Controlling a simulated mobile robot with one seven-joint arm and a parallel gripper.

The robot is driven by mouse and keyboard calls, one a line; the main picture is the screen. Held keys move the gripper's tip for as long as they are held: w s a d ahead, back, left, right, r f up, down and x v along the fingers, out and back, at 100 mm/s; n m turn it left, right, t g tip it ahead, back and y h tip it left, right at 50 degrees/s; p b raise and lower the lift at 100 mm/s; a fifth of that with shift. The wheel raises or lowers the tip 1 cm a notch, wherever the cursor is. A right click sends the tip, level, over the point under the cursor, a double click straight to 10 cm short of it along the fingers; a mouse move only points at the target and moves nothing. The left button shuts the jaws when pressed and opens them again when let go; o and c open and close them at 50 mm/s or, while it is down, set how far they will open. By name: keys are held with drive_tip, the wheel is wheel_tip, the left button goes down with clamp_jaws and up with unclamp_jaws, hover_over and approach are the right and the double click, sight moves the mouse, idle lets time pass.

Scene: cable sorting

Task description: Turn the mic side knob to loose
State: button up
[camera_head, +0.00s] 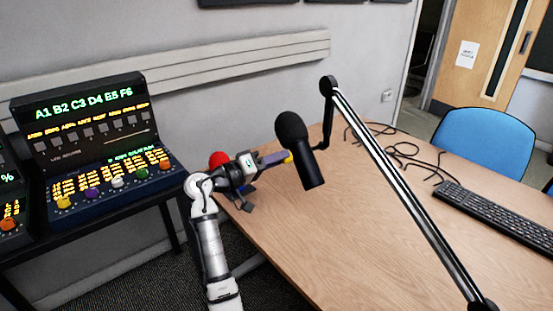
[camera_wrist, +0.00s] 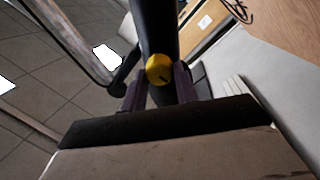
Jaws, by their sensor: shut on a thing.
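The black microphone (camera_head: 301,151) hangs tilted from its boom arm over the table. Its yellow side knob (camera_head: 288,157) faces my gripper. My gripper (camera_head: 284,158) reaches in from the left, with its purple fingers at the knob. In the wrist view the yellow knob (camera_wrist: 159,69) shows a dark pointer mark, and the black microphone body (camera_wrist: 156,30) is behind it. The fingers (camera_wrist: 159,88) stand on either side of the knob's lower part and are shut on it. The knob's contact edges are partly hidden by the fingers.
The silver boom arm (camera_head: 400,190) slants down to the right of the microphone. A wooden table (camera_head: 350,230) lies below, with black cables (camera_head: 405,150) and a keyboard (camera_head: 500,215). A red ball-shaped thing (camera_head: 219,159) sits behind my arm. A control console (camera_head: 95,140) stands left.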

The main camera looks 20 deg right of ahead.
drive_tip(key=o, duration=1)
drive_tip(key=shift+c, duration=0.2)
drive_tip(key=shift+a, duration=0.1)
drive_tip(key=s+a+b, duration=0.2)
drive_tip(key=a+b, duration=0.1)
drive_tip(key=a, duration=1)
drive_tip(key=shift+s+a+f+b, duration=0.2)
drive_tip(key=shift+f+b, duration=0.15)
drive_tip(key=shift+f, duration=0.1)
